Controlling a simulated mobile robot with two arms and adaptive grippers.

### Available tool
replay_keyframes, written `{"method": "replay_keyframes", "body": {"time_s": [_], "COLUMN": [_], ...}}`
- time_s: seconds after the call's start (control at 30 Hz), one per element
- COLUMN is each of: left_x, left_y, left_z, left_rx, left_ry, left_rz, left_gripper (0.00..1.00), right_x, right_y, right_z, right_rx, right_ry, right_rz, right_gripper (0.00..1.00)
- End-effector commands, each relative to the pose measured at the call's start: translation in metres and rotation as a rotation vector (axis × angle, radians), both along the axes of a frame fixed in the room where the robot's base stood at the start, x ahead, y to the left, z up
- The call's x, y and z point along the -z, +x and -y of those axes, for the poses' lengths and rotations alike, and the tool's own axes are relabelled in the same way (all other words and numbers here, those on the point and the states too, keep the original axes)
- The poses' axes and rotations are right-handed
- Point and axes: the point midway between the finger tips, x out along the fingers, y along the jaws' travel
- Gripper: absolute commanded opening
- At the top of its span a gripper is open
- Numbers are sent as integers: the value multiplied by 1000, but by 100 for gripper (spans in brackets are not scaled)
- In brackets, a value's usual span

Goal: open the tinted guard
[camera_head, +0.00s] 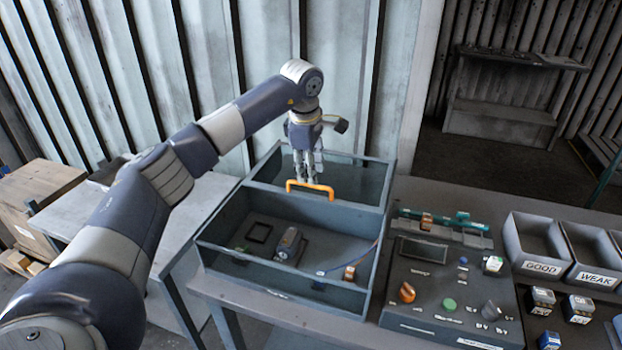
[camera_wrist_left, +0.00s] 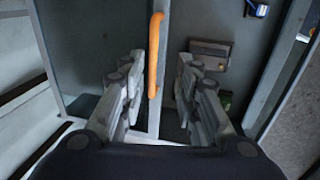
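The blower housing is a grey box (camera_head: 222,262) on the bench. An orange handle (camera_head: 310,188) stands at the bar across its middle; in the left wrist view the handle (camera_wrist_left: 156,55) runs along that bar. I cannot clearly make out the tinted guard's pane; the parts inside the near half show plainly. My left gripper (camera_head: 308,172) points down just above and behind the handle. In the left wrist view its fingers (camera_wrist_left: 160,95) are apart, with the handle between their lines, and no grip on it shows. My right gripper is not in view.
Inside the box are a dark grey part (camera_head: 289,244), a square frame (camera_head: 259,232) and an orange-and-white piece (camera_head: 349,272). A control panel (camera_head: 455,280) with knobs stands to the right. Bins labelled GOOD (camera_head: 541,267) and WEAK (camera_head: 597,277) lie beyond. A corrugated wall is close behind.

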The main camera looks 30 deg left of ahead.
Motion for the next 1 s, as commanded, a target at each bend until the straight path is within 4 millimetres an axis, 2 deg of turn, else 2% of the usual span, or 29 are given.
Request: {"method": "replay_keyframes", "body": {"time_s": [0.03,0.2,0.4,1.0], "left_x": [-14,-46,-68,-73], "left_y": [-2,-9,-15,-16], "left_z": [1,2,4,4], "left_rx": [1,0,1,1], "left_ry": [0,1,1,1], "left_rz": [4,3,-1,-2], "left_gripper": [30,30,30,30], "right_x": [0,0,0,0], "right_y": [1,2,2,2], "right_z": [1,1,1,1], "right_rx": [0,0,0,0], "right_ry": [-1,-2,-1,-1], "right_rz": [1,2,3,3], "right_gripper": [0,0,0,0]}}
